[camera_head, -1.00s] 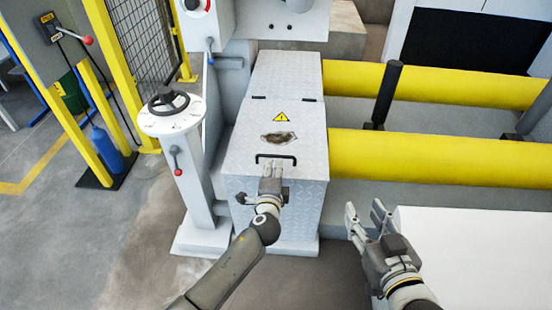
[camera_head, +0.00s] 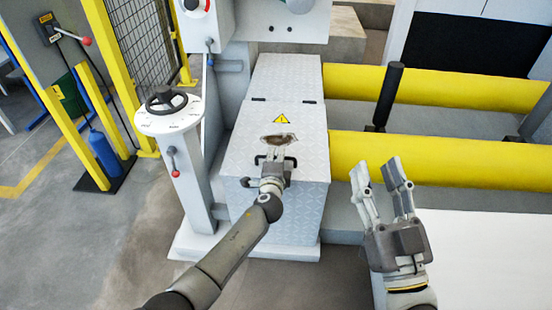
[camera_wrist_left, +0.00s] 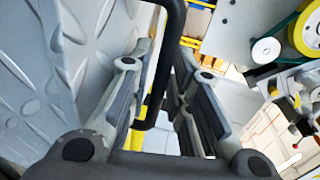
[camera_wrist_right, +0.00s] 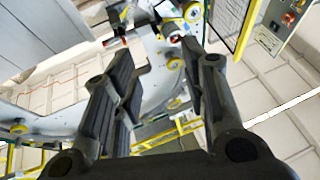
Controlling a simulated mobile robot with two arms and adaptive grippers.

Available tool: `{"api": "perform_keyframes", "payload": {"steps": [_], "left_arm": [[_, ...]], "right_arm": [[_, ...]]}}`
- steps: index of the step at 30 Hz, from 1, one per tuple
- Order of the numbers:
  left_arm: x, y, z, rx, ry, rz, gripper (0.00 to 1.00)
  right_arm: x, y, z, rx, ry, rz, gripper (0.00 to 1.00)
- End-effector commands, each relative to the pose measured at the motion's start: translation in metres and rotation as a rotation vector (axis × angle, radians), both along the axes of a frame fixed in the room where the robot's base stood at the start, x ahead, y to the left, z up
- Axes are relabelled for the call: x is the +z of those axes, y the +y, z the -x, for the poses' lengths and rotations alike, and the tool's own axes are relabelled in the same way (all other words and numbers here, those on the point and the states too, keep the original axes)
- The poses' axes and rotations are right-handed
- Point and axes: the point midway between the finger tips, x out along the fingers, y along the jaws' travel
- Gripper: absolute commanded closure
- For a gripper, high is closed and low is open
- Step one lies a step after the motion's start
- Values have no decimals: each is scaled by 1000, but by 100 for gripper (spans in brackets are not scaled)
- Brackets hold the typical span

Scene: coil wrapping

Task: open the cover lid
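The cover lid (camera_head: 240,150) is a grey diamond-plate panel with a yellow warning triangle and a dark worn patch. It lies flat on its box, with two black hinges toward the back. Its black handle (camera_wrist_left: 168,60) stands between the fingers in the left wrist view. My left gripper (camera_head: 274,155) is at the handle, over the lid's front part. Its fingers (camera_wrist_left: 160,85) are spread on both sides of the handle with gaps showing. My right gripper (camera_head: 382,168) is open and empty, raised to the right of the box; its spread fingers also show in the right wrist view (camera_wrist_right: 158,85).
A pedestal with a black handwheel (camera_head: 167,98) and a red-knobbed lever (camera_head: 173,160) stands close left of the box. Yellow rollers (camera_head: 420,160) run to the right behind my right gripper. A white sheet (camera_head: 480,260) lies at lower right.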

Motion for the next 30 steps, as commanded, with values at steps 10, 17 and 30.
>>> {"api": "perform_keyframes", "payload": {"steps": [10,17,30], "left_arm": [[0,0,0,0,0,0,95],[-1,0,0,0,1,0,100],[4,0,0,0,9,-1,100]], "right_arm": [[0,0,0,0,-2,-1,60],[0,0,0,0,-2,-1,60],[-18,-2,-6,-8,109,30,60]]}}
